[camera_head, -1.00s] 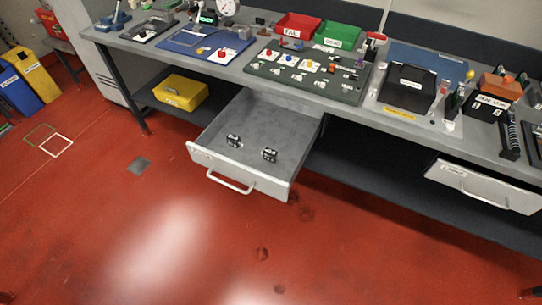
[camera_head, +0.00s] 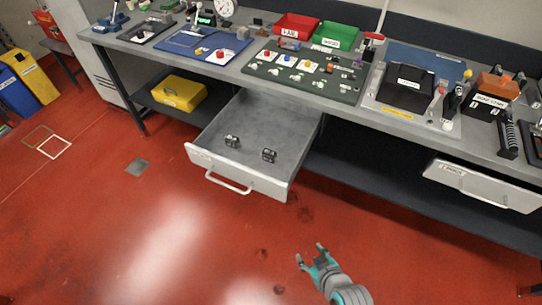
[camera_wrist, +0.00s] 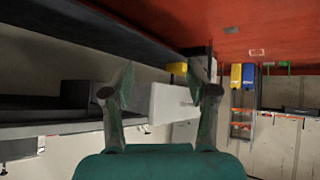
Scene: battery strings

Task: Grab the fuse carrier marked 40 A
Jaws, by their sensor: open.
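Two small dark fuse carriers lie apart in the open grey drawer (camera_head: 215,165) under the bench: a left one (camera_head: 232,141) and a right one (camera_head: 269,155). Their markings are too small to read, so I cannot tell which is the 40 A one. My gripper (camera_head: 311,254) is open and empty, over the red floor in front of the drawer in the head view. In the wrist view my gripper (camera_wrist: 160,95) shows two spread fingers, with the pale drawer front (camera_wrist: 172,103) seen between them. The carriers do not show in the wrist view.
The bench top (camera_head: 250,75) holds a green board, a red bin (camera_head: 297,27), a green bin (camera_head: 338,36) and a black box (camera_head: 407,88). A yellow case (camera_head: 180,92) sits on the lower shelf. Another drawer (camera_head: 483,187) is at right. The floor in front is clear.

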